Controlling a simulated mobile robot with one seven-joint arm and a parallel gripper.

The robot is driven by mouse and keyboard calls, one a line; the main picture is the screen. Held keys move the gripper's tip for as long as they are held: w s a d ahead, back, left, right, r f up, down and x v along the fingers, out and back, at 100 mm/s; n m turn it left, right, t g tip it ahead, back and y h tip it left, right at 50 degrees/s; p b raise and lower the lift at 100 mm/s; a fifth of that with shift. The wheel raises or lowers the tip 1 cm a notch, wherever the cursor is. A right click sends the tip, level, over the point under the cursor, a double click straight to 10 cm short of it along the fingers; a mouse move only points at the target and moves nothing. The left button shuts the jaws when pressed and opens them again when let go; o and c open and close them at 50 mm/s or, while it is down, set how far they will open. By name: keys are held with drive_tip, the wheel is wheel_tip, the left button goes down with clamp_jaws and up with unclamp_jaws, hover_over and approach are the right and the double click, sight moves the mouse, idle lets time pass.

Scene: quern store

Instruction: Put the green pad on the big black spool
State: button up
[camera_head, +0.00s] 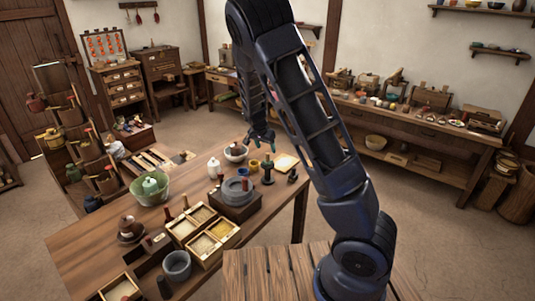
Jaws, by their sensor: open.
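My gripper (261,143) is open above the far end of the wooden table, its fingers pointing down, with nothing visible between them. A dark upright spool-like piece (267,173), likely the big black spool, stands on the table below and slightly right of my gripper. A smaller dark piece (292,175) stands to its right.
A round quern on a dark block (235,208) stands nearer on the table (85,256). Left of it are a green bowl (152,198) and a white jar (214,168); divided grain boxes (204,232) lie in front.

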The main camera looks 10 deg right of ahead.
drive_tip(key=s+d+r+n+y, duration=0.2)
drive_tip(key=s+d+r, duration=0.5)
drive_tip(key=s+r, duration=0.25)
drive_tip(key=s+d+r+n+y, duration=0.1)
drive_tip(key=s+d+r+y, duration=0.1)
drive_tip(key=s+d+r, duration=0.6)
drive_tip(key=s+r+n, duration=0.1)
drive_tip(key=s+r, duration=0.2)
drive_tip(key=s, duration=0.3)
drive_tip(key=s+d+r+n+h, duration=0.1)
drive_tip(key=s+r, duration=0.2)
drive_tip(key=s, duration=0.4)
drive_tip(key=s+d+r+n+t, duration=0.1)
drive_tip(key=s+r+n, duration=0.1)
drive_tip(key=s, duration=0.5)
drive_tip(key=shift+d+r, duration=0.2)
drive_tip(key=shift+r, duration=0.25)
drive_tip(key=shift+s, duration=0.1)
